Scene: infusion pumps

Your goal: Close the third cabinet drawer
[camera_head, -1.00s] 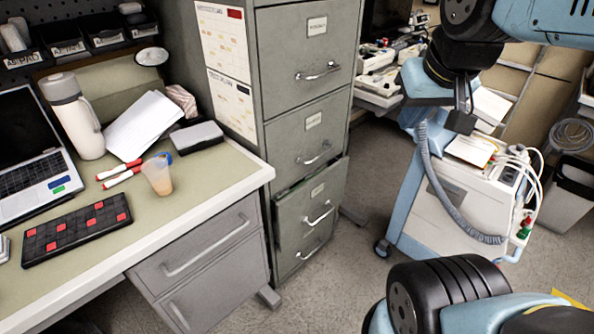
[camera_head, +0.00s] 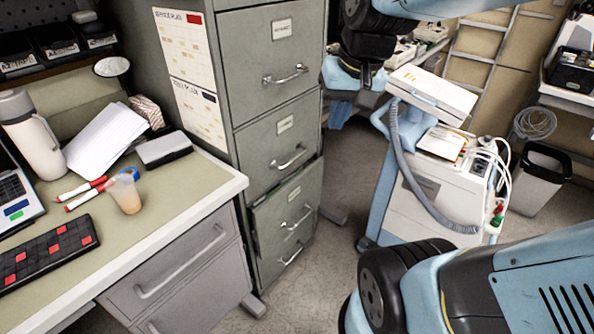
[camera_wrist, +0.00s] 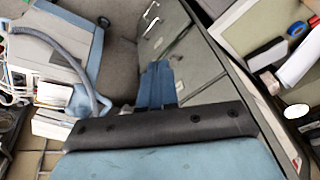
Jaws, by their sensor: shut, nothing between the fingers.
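The grey filing cabinet (camera_head: 228,133) stands in the middle-left of the head view. Its third drawer (camera_head: 288,210) stands out slightly from the cabinet, with a thin gap along its top edge. The third drawer's metal handle (camera_head: 297,217) faces right. The drawers above and below look shut. My gripper (camera_head: 366,78) hangs up and to the right of the third drawer, apart from it, partly hidden by my dark wrist. In the wrist view, my gripper (camera_wrist: 157,84) is shut and empty, with the cabinet's drawer fronts (camera_wrist: 195,55) beyond it.
A desk (camera_head: 185,215) with a cup, pens and a white bottle adjoins the cabinet's left side. A blue-white medical cart (camera_head: 435,190) with a hose stands to the right. Open floor (camera_head: 335,225) lies between cabinet and cart. A bin (camera_head: 537,178) stands farther right.

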